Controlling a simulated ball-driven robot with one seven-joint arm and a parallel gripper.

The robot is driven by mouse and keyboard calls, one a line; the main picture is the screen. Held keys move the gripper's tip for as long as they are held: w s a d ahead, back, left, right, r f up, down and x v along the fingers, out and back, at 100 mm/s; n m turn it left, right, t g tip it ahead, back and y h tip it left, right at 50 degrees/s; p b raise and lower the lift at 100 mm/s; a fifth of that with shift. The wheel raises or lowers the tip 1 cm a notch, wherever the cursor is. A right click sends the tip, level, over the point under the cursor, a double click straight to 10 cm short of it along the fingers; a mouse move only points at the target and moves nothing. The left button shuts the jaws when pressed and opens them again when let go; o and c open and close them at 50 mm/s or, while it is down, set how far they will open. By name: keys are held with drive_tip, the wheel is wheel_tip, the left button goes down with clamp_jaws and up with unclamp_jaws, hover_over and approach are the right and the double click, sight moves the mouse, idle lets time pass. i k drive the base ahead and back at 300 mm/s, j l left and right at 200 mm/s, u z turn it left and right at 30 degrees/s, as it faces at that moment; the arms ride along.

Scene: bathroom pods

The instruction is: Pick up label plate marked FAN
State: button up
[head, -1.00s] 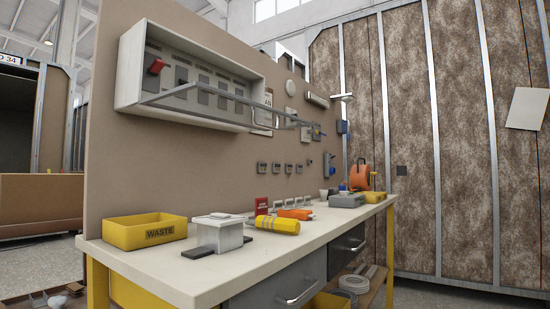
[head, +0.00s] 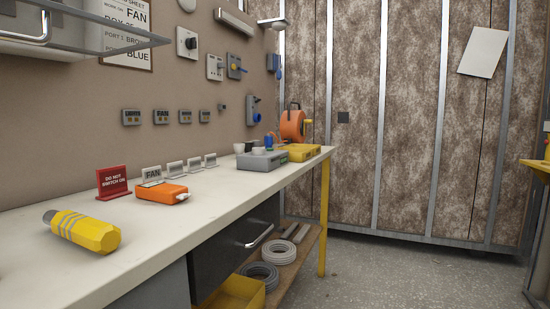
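The label plate marked FAN (head: 152,174) stands upright on the white workbench (head: 100,220), toward the wall side. It is a small grey plate with dark letters. An orange device (head: 162,194) sits just in front of it and a red sign (head: 113,182) stands to its left. A row of similar plates (head: 193,163) runs to its right; their lettering is too small to read. My gripper is not in view.
A yellow torch-like tool (head: 82,231) lies at the bench's near left. A grey box (head: 262,160) and orange reel (head: 293,124) stand at the far end. A wall unit with a bar (head: 95,31) overhangs the upper left. Floor (head: 400,270) at right is clear.

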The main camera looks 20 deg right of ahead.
sight(154, 174)
drive_tip(key=i+l+z, duration=0.35)
drive_tip(key=i+z, duration=0.4)
drive_tip(key=i, duration=0.15)
drive_tip(key=i+u, duration=0.3)
drive_tip(key=i+l+u, duration=0.4)
drive_tip(key=u, duration=0.25)
drive_tip(key=i+l+u, duration=0.25)
drive_tip(key=u, duration=0.15)
drive_tip(key=i+l+u, duration=0.45)
drive_tip(key=l+u, duration=0.3)
drive_tip(key=i+l+u, duration=0.15)
drive_tip(key=l+u, duration=0.15)
drive_tip(key=l, duration=0.15)
